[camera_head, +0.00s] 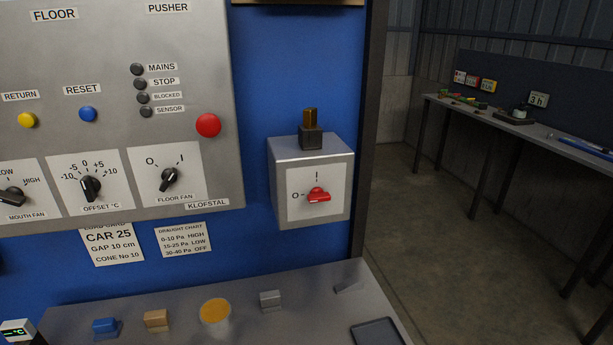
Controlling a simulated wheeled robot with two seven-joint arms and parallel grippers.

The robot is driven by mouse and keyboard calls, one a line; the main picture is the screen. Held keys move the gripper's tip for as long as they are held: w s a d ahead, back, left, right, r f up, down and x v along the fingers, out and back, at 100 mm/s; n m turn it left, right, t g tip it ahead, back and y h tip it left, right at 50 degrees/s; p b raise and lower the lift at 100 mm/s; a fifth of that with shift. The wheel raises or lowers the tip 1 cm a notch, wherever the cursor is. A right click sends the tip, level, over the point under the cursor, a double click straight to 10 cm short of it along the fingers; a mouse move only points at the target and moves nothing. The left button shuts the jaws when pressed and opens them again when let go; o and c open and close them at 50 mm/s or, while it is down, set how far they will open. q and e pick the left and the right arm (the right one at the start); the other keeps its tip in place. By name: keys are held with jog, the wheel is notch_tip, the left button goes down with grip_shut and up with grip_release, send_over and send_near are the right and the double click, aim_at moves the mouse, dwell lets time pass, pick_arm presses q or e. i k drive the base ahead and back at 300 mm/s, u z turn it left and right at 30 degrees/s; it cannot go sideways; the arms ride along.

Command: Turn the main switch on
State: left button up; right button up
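The main switch appears to be the red rotary handle (318,196) on a pale plate marked O at left and I at top. The handle lies about horizontal, in line with the O mark. It sits on the front of a grey box (311,158) fixed to the blue wall, right of the large control panel. Neither of my grippers is in view.
The grey control panel (200,40) has a red button (208,125) and a floor fan knob (168,180). The counter below holds a blue block (105,327), a brown block (156,319), a cup (216,316) and a grey block (270,300). Space before the box is clear.

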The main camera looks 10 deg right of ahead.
aim_at(317, 194)
jog(key=k, duration=1.25)
jog(key=u, duration=1.05)
jog(key=i, duration=1.15)
jog(key=z, duration=0.65)
jog(key=i, duration=0.45)
jog(key=z, duration=0.5)
